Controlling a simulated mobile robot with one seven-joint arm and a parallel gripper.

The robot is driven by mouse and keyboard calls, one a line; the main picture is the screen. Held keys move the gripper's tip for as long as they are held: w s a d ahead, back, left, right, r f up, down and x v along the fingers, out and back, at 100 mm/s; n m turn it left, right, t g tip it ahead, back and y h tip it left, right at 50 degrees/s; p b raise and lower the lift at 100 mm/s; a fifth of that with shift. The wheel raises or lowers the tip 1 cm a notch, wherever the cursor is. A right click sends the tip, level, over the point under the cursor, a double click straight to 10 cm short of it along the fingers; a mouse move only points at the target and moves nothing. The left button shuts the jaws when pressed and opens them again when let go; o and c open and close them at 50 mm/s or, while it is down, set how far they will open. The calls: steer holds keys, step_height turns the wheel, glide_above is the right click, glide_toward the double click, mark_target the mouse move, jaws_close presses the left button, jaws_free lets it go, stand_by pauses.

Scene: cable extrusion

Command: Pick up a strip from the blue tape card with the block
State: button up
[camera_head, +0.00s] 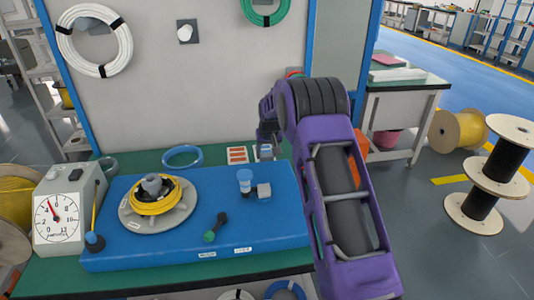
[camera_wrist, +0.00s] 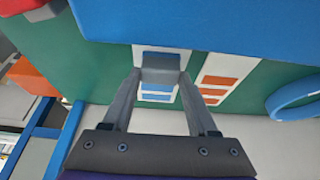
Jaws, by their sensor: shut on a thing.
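My gripper (camera_wrist: 160,72) is shut on a small grey block (camera_wrist: 160,61), held between the two fingertips in the wrist view. The blue tape card (camera_wrist: 157,97) is a white card with blue strips, lying on the green bench top. In the wrist view the block hangs in front of the card and hides part of it. I cannot tell whether the block touches a strip. In the head view my gripper (camera_head: 266,139) is at the back of the bench, largely hidden by my purple arm.
An orange tape card (camera_wrist: 215,80) lies beside the blue one. A blue ring (camera_wrist: 297,98) lies farther right. The raised blue platform (camera_head: 150,250) bears a yellow cable coil (camera_head: 155,205) and small fittings. A dial scale (camera_head: 62,218) stands at left. A pale panel (camera_head: 200,100) rises behind.

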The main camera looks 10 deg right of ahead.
steer(key=shift+s+f, duration=0.1)
steer(key=shift+f, duration=0.05)
steer(key=shift+r+p, duration=2.3)
steer(key=shift+r, duration=1.8)
